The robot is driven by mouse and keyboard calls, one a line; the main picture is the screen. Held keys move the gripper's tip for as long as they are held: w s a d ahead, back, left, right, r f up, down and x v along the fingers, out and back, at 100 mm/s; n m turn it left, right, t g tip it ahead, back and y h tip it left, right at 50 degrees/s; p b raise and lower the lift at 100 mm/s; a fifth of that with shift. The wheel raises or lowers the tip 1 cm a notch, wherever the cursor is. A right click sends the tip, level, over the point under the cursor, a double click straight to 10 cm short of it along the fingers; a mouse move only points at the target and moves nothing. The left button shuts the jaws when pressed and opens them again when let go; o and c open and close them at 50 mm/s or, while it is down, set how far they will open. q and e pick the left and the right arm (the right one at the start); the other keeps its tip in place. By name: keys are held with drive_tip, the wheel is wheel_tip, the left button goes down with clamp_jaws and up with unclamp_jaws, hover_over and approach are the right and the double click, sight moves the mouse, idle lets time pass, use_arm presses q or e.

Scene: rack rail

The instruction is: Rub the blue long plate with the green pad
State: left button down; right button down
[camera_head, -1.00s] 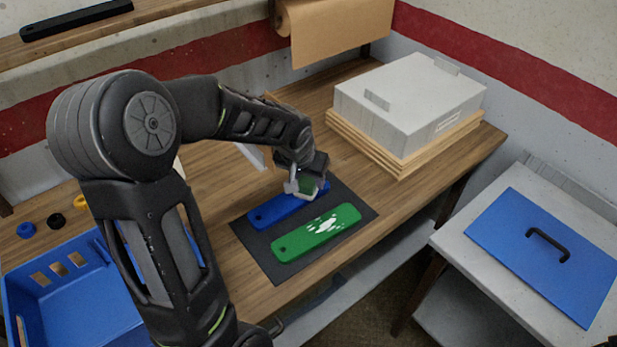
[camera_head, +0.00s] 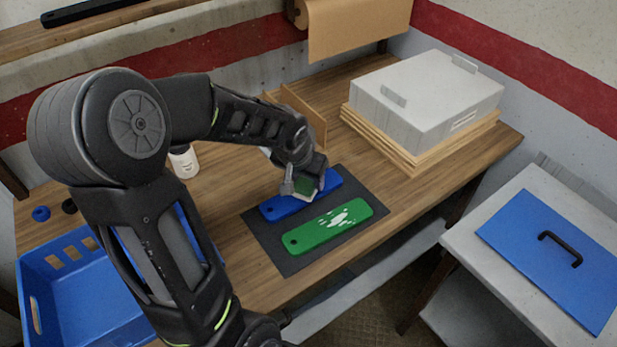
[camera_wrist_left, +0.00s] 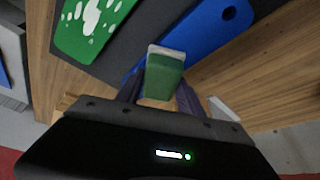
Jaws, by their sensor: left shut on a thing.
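The blue long plate (camera_head: 282,207) lies on a dark mat (camera_head: 269,240), behind a green long plate (camera_head: 320,233) with white spots. My left gripper (camera_head: 306,188) is shut on the green pad (camera_head: 304,186) over the middle of the blue plate. In the left wrist view the green pad (camera_wrist_left: 164,76) has a pale edge and overlaps the edge of the blue plate (camera_wrist_left: 205,30). I cannot tell whether it touches. The spotted green plate (camera_wrist_left: 85,30) shows there too. My right gripper is not in view.
A blue crate (camera_head: 85,290) stands at the left. A grey box (camera_head: 415,110) on wooden boards stands at the back right. A white bottle (camera_head: 184,161) is behind my left arm. A blue panel with a black handle (camera_head: 535,235) lies on a side table.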

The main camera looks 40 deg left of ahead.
use_arm(q)
drive_tip(key=shift+f, duration=0.15)
drive_tip(key=shift+w+d+b, duration=0.2)
drive_tip(key=shift+w+b, duration=0.15)
drive_tip(key=shift+w, duration=0.2)
drive_tip(key=shift+w+d+b, duration=0.2)
drive_tip(key=shift+w, duration=0.5)
drive_tip(key=shift+w+d+b, duration=0.15)
drive_tip(key=shift+w+d, duration=0.05)
drive_tip(key=shift+w, duration=0.5)
wheel_tip(320, 180, up, 6)
drive_tip(key=p, duration=0.3)
drive_tip(key=shift+f+p, duration=0.15)
drive_tip(key=shift+p, duration=0.25)
drive_tip(key=shift+r, duration=0.35)
